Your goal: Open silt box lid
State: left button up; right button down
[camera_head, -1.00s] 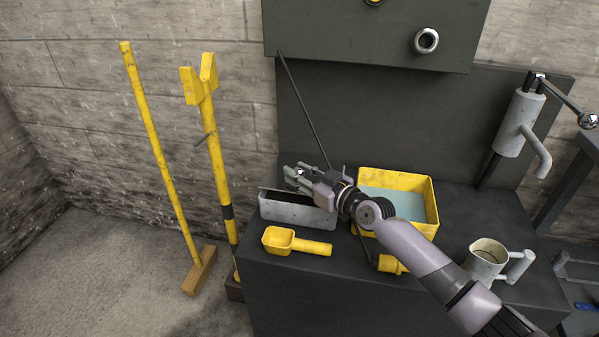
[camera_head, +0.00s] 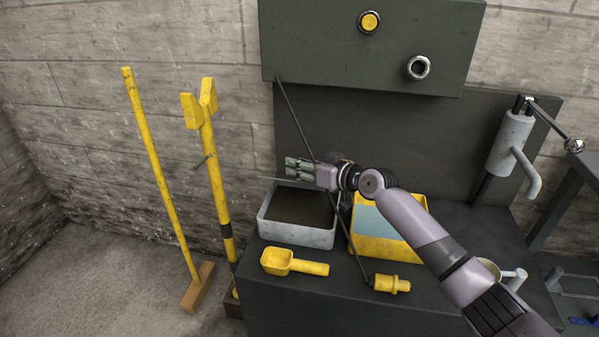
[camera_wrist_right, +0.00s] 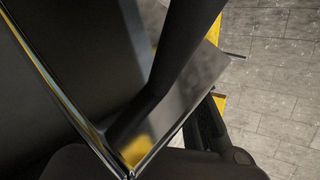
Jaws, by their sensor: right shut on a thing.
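The silt box is a grey open-topped tray (camera_head: 297,235) on the dark bench, left of the yellow bin, with dark silt (camera_head: 300,205) showing inside. My right gripper (camera_head: 297,168) is above the back part of the box, its fingers pointing left. It is shut on the lid (camera_head: 275,179), which shows in the head view only as a thin, nearly edge-on line and looks clear of the rim. In the right wrist view a shiny grey plate (camera_wrist_right: 195,85), apparently the lid, lies by the dark fingers. The exact grip is hidden. My left gripper is not in view.
The yellow bin (camera_head: 416,250) stands right of the box. A yellow scoop (camera_head: 293,263) and a yellow fitting (camera_head: 390,284) lie in front. A wall cabinet (camera_head: 365,45) hangs above.

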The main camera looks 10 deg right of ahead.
jog(key=shift+w+d+r, duration=0.1)
jog(key=shift+w+r, duration=0.15)
jog(key=shift+r, duration=0.1)
jog(key=c, duration=1.2)
grip_release()
jog(key=shift+f, duration=0.15)
jog(key=v, duration=1.2)
jog(key=shift+c, duration=0.6)
